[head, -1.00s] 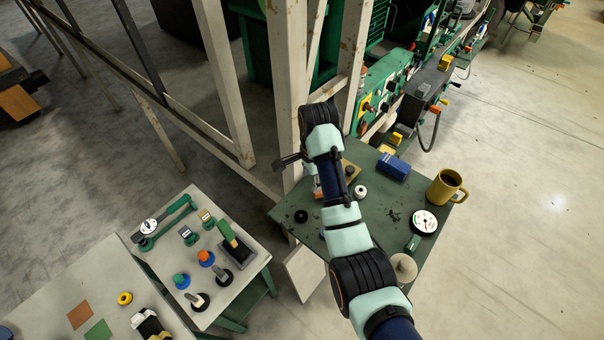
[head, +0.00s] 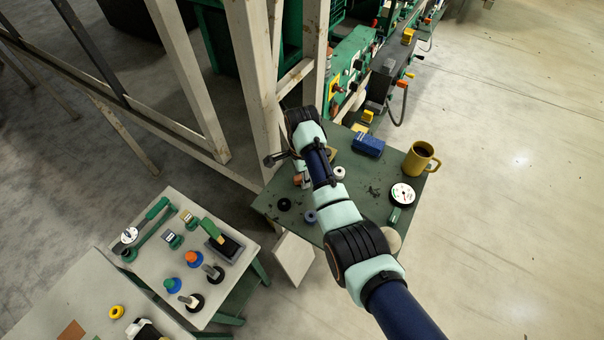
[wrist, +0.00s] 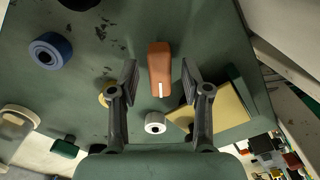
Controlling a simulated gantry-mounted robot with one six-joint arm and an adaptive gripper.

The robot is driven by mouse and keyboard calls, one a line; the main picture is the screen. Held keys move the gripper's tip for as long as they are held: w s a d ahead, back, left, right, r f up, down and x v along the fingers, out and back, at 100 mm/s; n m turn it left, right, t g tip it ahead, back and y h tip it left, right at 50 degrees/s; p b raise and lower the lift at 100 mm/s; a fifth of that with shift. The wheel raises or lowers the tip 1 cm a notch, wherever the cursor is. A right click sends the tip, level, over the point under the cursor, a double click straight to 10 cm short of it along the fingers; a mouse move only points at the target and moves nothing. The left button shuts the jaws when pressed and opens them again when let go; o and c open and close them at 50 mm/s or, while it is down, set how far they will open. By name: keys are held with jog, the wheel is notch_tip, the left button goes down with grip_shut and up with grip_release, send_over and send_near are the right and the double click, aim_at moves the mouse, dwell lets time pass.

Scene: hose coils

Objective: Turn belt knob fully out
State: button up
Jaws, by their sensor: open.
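An orange-brown knob with a white line (wrist: 159,66) shows in the wrist view, over the green tabletop; I take it as the belt knob, though no label is seen. My gripper (wrist: 158,78) is open, with one dark finger to each side of the knob in the picture. A gap shows on both sides, and I cannot tell the height between fingertips and knob. In the head view my arm covers most of the gripper and the knob.
The green table (head: 378,217) also holds a yellow mug (head: 418,160), a blue box (head: 368,145), a round dial (head: 402,194) and a white ring (wrist: 155,122). A pale frame post (head: 256,90) stands close behind my arm. A grey table (head: 150,262) with several parts is at left.

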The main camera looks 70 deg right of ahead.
jog(key=shift+c, duration=0.3)
grip_shut()
